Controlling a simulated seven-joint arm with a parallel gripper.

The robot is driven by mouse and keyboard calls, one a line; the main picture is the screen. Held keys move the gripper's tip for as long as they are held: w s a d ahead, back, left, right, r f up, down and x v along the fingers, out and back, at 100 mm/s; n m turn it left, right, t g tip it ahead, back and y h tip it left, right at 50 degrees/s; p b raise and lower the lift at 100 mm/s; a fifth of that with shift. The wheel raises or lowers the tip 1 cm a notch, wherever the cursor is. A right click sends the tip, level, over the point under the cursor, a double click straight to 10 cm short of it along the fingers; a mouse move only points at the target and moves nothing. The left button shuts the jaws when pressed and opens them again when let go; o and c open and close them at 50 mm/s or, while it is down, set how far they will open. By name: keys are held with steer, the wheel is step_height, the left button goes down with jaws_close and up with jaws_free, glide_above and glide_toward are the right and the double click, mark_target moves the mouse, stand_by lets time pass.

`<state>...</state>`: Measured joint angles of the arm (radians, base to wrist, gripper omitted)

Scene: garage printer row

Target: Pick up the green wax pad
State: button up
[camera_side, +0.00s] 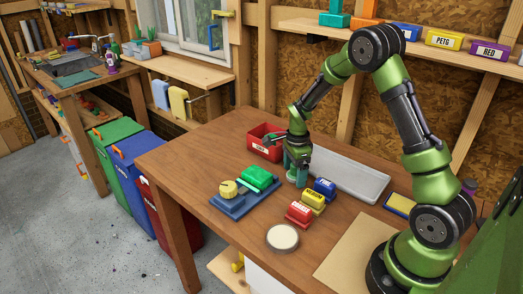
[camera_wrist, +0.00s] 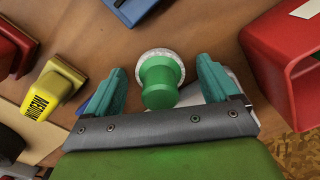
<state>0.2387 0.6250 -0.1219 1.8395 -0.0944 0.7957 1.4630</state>
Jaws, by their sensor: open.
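The green wax pad (camera_wrist: 160,80) has a green knob handle on a round, pale, fluffy disc. It stands on the wooden table in the wrist view. My gripper (camera_wrist: 161,68) is open, with one teal finger on each side of the knob. Gaps show between the knob and both fingers, so they look apart from it. In the side view my gripper (camera_side: 297,172) points down low over the table, between the red bin and the small labelled blocks. There the pad is mostly hidden by the fingers and cannot be made out clearly.
A red bin (camera_side: 265,142) stands behind my gripper. A grey tray (camera_side: 350,178) lies to its right. Blue, yellow (camera_side: 313,200) and red (camera_side: 299,214) blocks sit in front. A blue tray (camera_side: 233,208) holds a green block and a round yellow piece. A round pale-topped disc (camera_side: 283,238) lies nearer the front.

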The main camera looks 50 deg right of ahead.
steer(key=c, duration=1.1)
step_height(320, 180, up, 10)
steer(key=shift+r, duration=0.1)
steer(key=shift+c, duration=0.2)
steer(key=o, duration=0.5)
steer(key=c, duration=0.4)
